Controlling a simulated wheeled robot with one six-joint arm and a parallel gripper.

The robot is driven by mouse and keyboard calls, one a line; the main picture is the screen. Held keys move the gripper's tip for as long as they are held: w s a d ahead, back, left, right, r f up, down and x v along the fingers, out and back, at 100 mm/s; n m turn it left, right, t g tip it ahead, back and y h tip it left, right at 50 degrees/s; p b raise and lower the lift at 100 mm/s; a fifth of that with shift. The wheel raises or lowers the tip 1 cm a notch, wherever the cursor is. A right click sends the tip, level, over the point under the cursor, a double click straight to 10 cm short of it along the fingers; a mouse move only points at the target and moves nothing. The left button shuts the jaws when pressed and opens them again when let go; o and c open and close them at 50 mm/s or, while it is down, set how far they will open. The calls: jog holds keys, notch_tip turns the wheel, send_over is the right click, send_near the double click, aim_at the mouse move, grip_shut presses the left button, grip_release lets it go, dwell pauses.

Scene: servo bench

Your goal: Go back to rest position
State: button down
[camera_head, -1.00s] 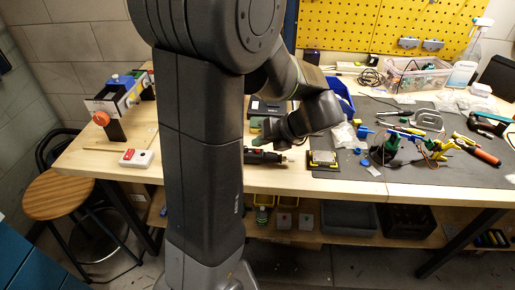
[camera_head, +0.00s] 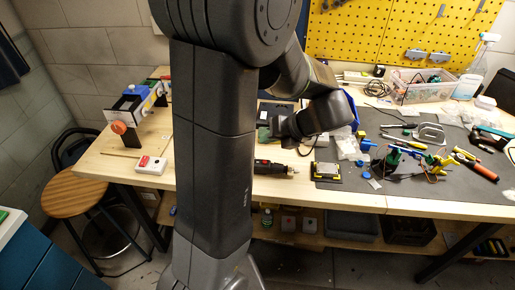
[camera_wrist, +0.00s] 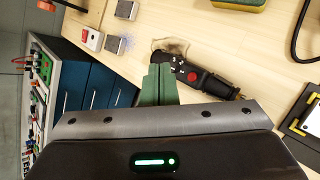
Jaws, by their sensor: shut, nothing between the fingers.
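My gripper shows in the wrist view (camera_wrist: 158,82) as two green fingers pressed together, with nothing between them. They point at the bench top, with a black rotary tool (camera_wrist: 205,80) with a red button close by and partly behind the fingertips. Whether they touch it, I cannot tell. In the head view my arm folds down over the front middle of the bench (camera_head: 400,200), its dark wrist above and behind the rotary tool (camera_head: 272,168). The fingertips are mostly hidden there by my arm.
A red-and-white switch box (camera_head: 151,165) and a blue-topped device (camera_head: 135,102) stand on the left. Hand tools crowd the dark mat (camera_head: 415,188). A stool (camera_head: 75,197) stands at left.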

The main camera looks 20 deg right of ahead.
aim_at(268, 164)
jog(key=shift+f, duration=0.1)
notch_tip(268, 164, down, 7)
jog(key=b, duration=0.8)
jog(key=shift+b, duration=0.35)
jog(key=shift+f, duration=0.25)
notch_tip(268, 164, up, 6)
jog(key=shift+f+p, duration=0.25)
jog(key=shift+p, duration=0.3)
jog(key=shift+a+r+n+p, duration=0.1)
jog(key=shift+r+n+p, duration=1.5)
jog(key=shift+r+p, duration=1.3)
jog(key=shift+f+p, duration=0.55)
